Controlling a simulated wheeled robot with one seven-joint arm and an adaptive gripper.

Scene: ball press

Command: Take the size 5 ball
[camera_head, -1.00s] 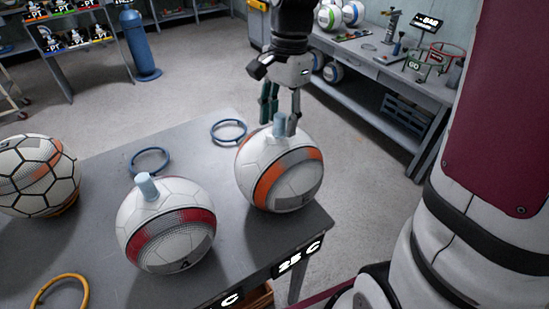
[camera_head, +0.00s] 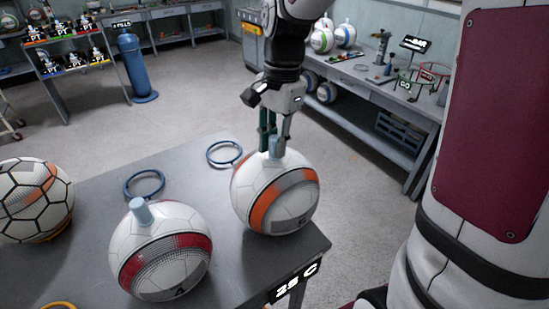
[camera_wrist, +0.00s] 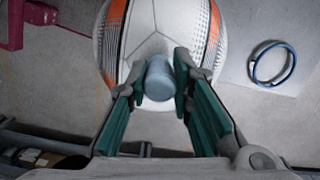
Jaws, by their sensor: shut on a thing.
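A white ball with an orange and grey band (camera_head: 275,200) stands at the right corner of the grey table; its small dark mark is too blurred to read surely. A pale blue knob (camera_head: 277,147) sticks up from its top. My gripper (camera_head: 273,142) is directly above this ball, shut on the knob. In the wrist view, the green-padded fingers (camera_wrist: 163,78) close on both sides of the blue knob (camera_wrist: 159,82), with the orange-banded ball (camera_wrist: 150,38) beyond. The ball appears to be on the table. Its underside is hidden.
A red-banded ball (camera_head: 160,262) marked 4 with a similar knob is close on the left. A black-lined ball (camera_head: 32,205) is at the far left. Blue rings (camera_head: 128,190) (camera_head: 208,160) lie on the table (camera_head: 190,185). A sign (camera_head: 296,281) reads "25 C".

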